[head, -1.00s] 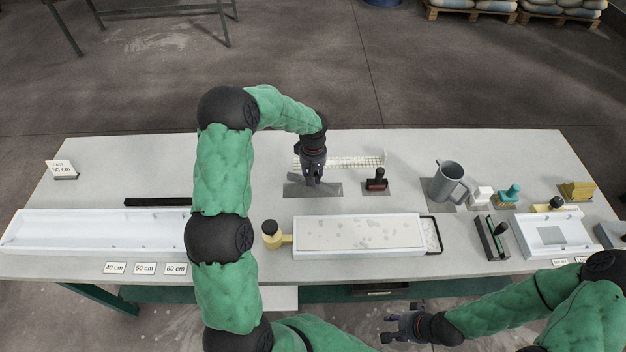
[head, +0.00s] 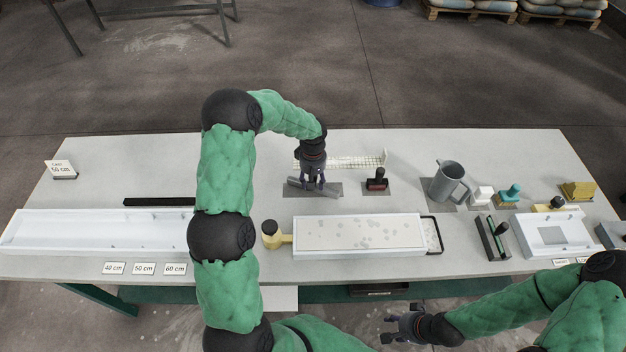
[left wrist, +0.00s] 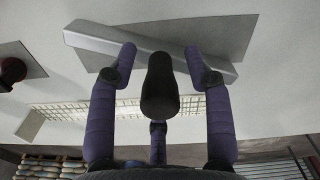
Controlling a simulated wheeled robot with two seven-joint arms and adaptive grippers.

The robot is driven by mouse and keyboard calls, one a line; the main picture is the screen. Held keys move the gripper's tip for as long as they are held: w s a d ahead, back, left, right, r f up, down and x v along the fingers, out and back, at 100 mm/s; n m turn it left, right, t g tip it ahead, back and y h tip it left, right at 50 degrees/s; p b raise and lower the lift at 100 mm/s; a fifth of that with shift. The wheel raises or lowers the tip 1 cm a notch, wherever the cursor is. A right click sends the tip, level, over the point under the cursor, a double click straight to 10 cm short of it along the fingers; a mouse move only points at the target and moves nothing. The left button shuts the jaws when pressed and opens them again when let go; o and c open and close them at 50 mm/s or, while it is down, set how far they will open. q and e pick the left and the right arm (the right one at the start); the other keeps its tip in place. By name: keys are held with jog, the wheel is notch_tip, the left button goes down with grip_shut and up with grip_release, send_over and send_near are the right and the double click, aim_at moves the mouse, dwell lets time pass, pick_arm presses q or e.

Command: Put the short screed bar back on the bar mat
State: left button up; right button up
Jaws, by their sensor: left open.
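The short screed bar (head: 328,192) is a light grey bar. It appears to lie on the dark grey bar mat (head: 292,192), turned at an angle to it. In the left wrist view the bar (left wrist: 100,40) crosses the mat (left wrist: 225,35) aslant, its left end past the mat's edge. A dark rounded knob (left wrist: 160,90), seemingly its handle, stands between my left fingers. My left gripper (head: 313,184) is open around it, fingers apart; it also shows in the left wrist view (left wrist: 163,65). My right gripper (head: 388,328) is open and empty before the table's front edge.
A white mesh strip (head: 350,162) lies behind the mat. A red-based tool (head: 377,182) stands to its right. A filled white mould (head: 360,250) lies in front, with a yellow tool (head: 272,238) at its left end. A grey jug (head: 447,182) stands farther right.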

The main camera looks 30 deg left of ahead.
pick_arm(q)
jog(key=shift+r, duration=0.3)
notch_tip(320, 180, up, 12)
jog(key=shift+f+p, duration=0.15)
jog(key=shift+p, duration=0.5)
